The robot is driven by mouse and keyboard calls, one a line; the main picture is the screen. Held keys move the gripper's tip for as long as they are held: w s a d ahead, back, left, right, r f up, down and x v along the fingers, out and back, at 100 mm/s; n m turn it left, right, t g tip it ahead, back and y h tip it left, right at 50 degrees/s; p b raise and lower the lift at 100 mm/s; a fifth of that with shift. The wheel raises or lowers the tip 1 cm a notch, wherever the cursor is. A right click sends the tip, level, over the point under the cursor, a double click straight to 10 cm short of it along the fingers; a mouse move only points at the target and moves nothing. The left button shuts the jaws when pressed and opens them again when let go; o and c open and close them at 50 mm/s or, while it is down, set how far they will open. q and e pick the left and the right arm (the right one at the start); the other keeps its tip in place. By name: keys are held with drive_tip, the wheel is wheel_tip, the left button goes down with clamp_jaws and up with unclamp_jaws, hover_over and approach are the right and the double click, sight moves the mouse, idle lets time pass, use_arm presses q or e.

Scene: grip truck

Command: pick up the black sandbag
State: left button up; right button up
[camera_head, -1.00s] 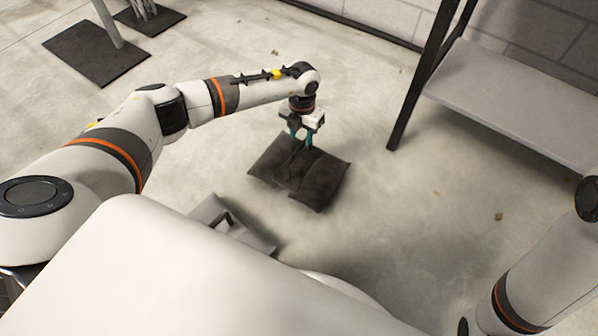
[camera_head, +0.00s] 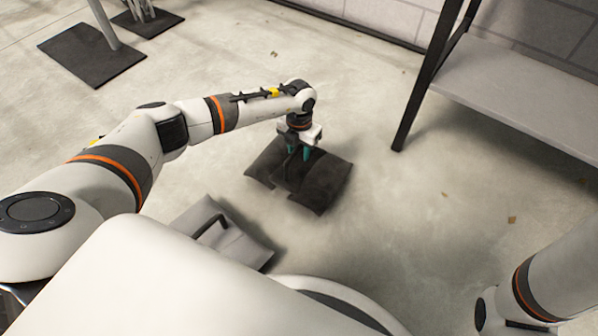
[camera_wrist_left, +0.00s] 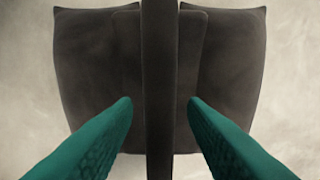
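The black sandbag (camera_head: 318,183) lies flat on the concrete floor in the head view, two padded halves joined by a strap. My left gripper (camera_head: 298,153) points down over its middle. In the left wrist view the sandbag (camera_wrist_left: 95,60) fills the centre, and its strap handle (camera_wrist_left: 158,80) runs upright through the picture. The two teal fingers of the left gripper (camera_wrist_left: 160,105) stand apart on either side of the handle, with a gap to it on both sides. My right gripper is outside the head view; only part of that arm shows at lower right.
A grey sandbag (camera_head: 236,244) with a handle lies on the floor close to my body. A shelf (camera_head: 515,95) with a dark post stands at upper right. Dark base plates (camera_head: 92,52) with poles are at upper left. Floor around the black sandbag is clear.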

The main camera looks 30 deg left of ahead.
use_arm(q)
drive_tip(key=shift+r, duration=0.1)
drive_tip(key=shift+c, duration=0.6)
clamp_jaws()
idle(0.6)
drive_tip(key=shift+w+r, duration=0.2)
